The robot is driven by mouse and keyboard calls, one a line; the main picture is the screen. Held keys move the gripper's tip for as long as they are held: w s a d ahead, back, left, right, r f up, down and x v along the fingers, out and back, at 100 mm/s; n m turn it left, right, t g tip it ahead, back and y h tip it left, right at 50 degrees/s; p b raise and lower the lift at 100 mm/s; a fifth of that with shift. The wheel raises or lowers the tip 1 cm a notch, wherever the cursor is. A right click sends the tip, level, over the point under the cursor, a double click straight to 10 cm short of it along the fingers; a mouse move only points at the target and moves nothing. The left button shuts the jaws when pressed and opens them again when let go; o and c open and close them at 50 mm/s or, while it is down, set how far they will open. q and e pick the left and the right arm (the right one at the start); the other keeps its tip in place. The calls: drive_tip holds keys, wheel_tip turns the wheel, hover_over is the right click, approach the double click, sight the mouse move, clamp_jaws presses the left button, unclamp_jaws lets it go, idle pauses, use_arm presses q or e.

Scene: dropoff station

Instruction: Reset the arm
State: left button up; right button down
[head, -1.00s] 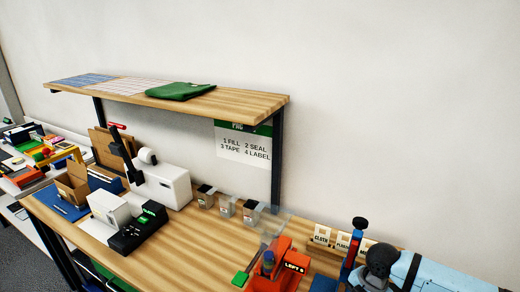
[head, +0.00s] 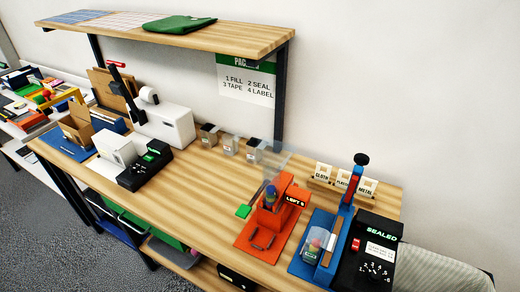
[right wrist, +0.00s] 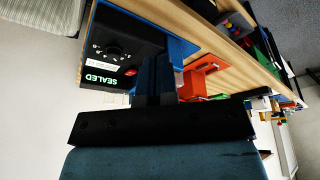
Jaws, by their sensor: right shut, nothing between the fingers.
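My right gripper (right wrist: 158,68) shows in the right wrist view, shut and empty. Its dark fingers point toward the bench, and the black and blue sealer (right wrist: 122,48) lies behind and beside them. I cannot tell the exact gap between fingers and sealer. In the head view neither of my arms shows. There the sealer (head: 368,252), marked SEALED, stands at the bench's right end, with a clear cup (head: 313,245) on its blue base.
An orange station (head: 285,215) stands left of the sealer on the wooden bench (head: 200,205). A scale and white printer (head: 168,125) stand farther left. A shelf (head: 230,38) overhangs the back. Small bins (head: 230,145) and label cards (head: 343,182) line the rear. A mesh chair (head: 440,270) is at right.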

drive_tip(key=w+a+f+t+y, duration=0.1)
drive_tip(key=w+a+f+t, duration=0.1)
drive_tip(key=f, duration=0.5)
drive_tip(key=w+a+f+t+y, duration=0.1)
drive_tip(key=w+a+f+t, duration=0.1)
drive_tip(key=f+t, duration=0.3)
drive_tip(key=shift+w+a+f, duration=0.4)
drive_tip(key=shift+a+f, duration=0.15)
drive_tip(key=shift+f, duration=0.3)
